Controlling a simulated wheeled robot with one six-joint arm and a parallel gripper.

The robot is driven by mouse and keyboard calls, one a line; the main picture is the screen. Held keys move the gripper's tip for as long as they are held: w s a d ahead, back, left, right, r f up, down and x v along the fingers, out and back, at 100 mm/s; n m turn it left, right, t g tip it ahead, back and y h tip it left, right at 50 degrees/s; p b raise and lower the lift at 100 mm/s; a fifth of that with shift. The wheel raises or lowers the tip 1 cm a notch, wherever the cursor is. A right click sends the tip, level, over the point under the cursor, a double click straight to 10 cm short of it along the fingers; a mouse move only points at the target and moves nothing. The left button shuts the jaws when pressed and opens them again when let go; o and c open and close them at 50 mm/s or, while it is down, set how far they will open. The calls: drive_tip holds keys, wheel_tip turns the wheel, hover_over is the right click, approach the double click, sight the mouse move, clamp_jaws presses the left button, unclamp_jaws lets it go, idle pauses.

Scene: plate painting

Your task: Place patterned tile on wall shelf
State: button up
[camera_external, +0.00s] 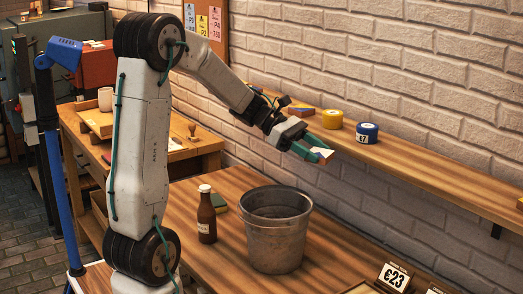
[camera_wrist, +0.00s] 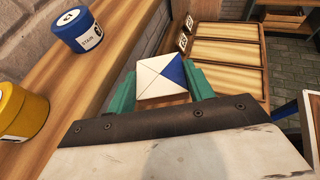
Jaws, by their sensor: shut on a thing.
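My gripper (camera_external: 314,153) is shut on a patterned tile (camera_external: 323,153) beside the wall shelf. In the wrist view the tile (camera_wrist: 155,79) is square, with white triangles and a blue one, held between the green fingers of the gripper (camera_wrist: 162,84). The wall shelf (camera_external: 430,176) is a long wooden board on the brick wall; it runs along the left of the wrist view (camera_wrist: 93,75). I cannot tell from these views whether the tile touches the shelf.
A yellow tin (camera_external: 332,119) and a blue tin (camera_external: 367,132) stand on the shelf near the gripper. Below on the wooden table are a metal bucket (camera_external: 275,235), a brown bottle (camera_external: 207,215) and a price sign (camera_external: 394,277). The shelf right of the blue tin is largely bare.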

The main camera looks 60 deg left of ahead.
drive_tip(key=s+d+r+n+t+y, duration=0.1)
drive_tip(key=d+r+n+t, duration=0.1)
drive_tip(key=d+r, duration=0.35)
drive_tip(key=s+d+r+n+t+y, duration=0.2)
drive_tip(key=d+r, duration=0.1)
drive_tip(key=d, duration=0.5)
hover_over(399, 157)
drive_tip(key=shift+s+a+f, duration=0.1)
drive_tip(key=shift+s+f, duration=0.1)
drive_tip(key=shift+f, duration=0.55)
drive_tip(key=shift+w+f, duration=0.15)
drive_tip(key=shift+f, duration=0.75)
drive_tip(key=shift+w+f, duration=0.15)
drive_tip(key=shift+f, duration=0.75)
drive_tip(key=shift+f, duration=0.1)
drive_tip(key=o, duration=1)
